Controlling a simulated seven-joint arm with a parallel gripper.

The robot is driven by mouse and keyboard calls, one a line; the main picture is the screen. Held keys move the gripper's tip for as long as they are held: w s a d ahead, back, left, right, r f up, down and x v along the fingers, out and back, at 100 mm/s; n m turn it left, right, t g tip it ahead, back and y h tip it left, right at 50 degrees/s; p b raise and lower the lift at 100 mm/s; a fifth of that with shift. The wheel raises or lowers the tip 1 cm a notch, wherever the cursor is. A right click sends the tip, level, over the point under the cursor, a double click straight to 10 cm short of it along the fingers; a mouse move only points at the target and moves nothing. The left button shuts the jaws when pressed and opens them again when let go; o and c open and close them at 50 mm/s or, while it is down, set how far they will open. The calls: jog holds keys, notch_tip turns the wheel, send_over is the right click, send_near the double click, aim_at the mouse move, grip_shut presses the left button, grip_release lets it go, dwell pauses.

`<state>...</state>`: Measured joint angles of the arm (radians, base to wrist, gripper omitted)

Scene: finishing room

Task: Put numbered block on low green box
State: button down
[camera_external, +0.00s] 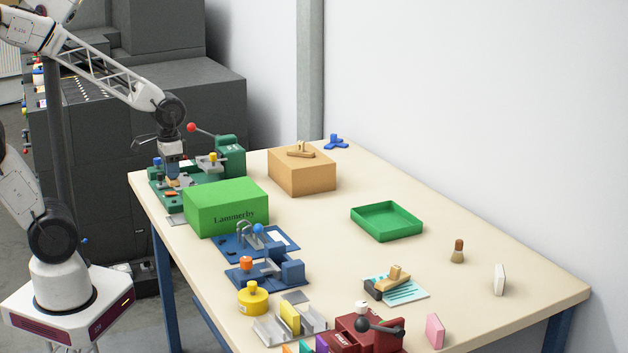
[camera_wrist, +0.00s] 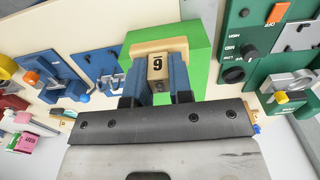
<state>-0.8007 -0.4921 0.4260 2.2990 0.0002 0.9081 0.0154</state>
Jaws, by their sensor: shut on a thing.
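A small wooden block (camera_wrist: 157,50) with a dark number on a pale label, reading 6 or 9, sits between the blue fingers of my gripper (camera_wrist: 156,85) in the wrist view. My gripper is shut on it. In the external view my gripper (camera_external: 172,179) hangs at the far left of the table, just behind the bright green box marked Lammerby (camera_external: 226,213); the block is barely discernible there. The green box also shows beyond the block in the wrist view (camera_wrist: 200,60). A low, open green tray (camera_external: 387,233) lies mid-table, apart from my gripper, and looks empty.
A dark green fixture (camera_external: 232,160) with a red-knobbed lever stands close to my gripper. A cardboard box (camera_external: 302,178) carries a wooden piece. Blue fixtures (camera_external: 265,272), a yellow weight (camera_external: 253,298) and a red device (camera_external: 365,335) crowd the front.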

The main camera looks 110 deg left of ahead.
jog(key=w+a, duration=0.3)
jog(key=w+a+f, duration=0.1)
jog(key=w+a, duration=0.7)
jog(key=shift+w+f, duration=0.15)
jog(key=shift+f, duration=0.1)
dwell(0.4)
jog(key=shift+f, duration=1.75)
jog(key=shift+f, duration=0.1)
jog(key=c, duration=1)
grip_release()
notch_tip(320, 180, up, 12)
jog(key=shift+r, duration=0.1)
jog(key=shift+d, duration=0.1)
